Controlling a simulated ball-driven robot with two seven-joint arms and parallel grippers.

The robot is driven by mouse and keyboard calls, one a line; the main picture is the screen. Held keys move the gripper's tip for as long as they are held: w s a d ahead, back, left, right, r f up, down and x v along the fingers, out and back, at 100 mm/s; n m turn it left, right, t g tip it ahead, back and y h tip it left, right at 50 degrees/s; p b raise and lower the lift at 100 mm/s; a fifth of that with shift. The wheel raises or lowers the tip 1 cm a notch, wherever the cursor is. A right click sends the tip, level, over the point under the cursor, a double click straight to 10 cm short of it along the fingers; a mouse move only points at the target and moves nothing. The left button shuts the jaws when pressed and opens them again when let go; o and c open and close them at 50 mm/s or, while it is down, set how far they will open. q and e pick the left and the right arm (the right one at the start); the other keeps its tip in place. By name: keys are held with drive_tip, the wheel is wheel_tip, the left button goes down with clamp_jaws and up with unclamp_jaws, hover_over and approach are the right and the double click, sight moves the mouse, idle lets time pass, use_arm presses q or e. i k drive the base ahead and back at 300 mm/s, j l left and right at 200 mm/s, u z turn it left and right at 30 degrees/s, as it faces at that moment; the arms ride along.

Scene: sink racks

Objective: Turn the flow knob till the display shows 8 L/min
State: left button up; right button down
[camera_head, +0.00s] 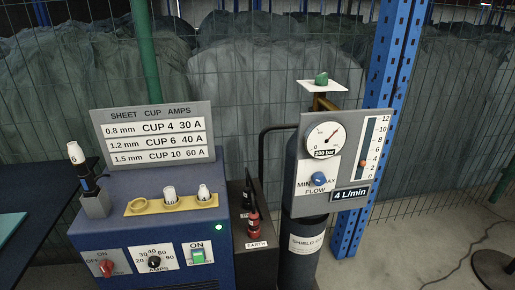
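The blue flow knob (318,179) sits on a grey gauge panel (301,200), between the words MIN and MAX and above the word FLOW. The display (350,194) to its lower right reads 4 L/min. A vertical scale (369,148) marked up to 12 has a red-orange marker a little above or near the 4. Neither of my grippers is in view.
The panel is mounted on a dark gas cylinder (301,262). A blue cabinet (140,215) with switches, cups and a torch stands to the left, with a sheet-cup-amps sign (154,136) on it. A blue rack post (354,220) and mesh fence are behind.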

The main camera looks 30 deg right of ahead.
sight(318, 178)
drive_tip(key=z, duration=1.25)
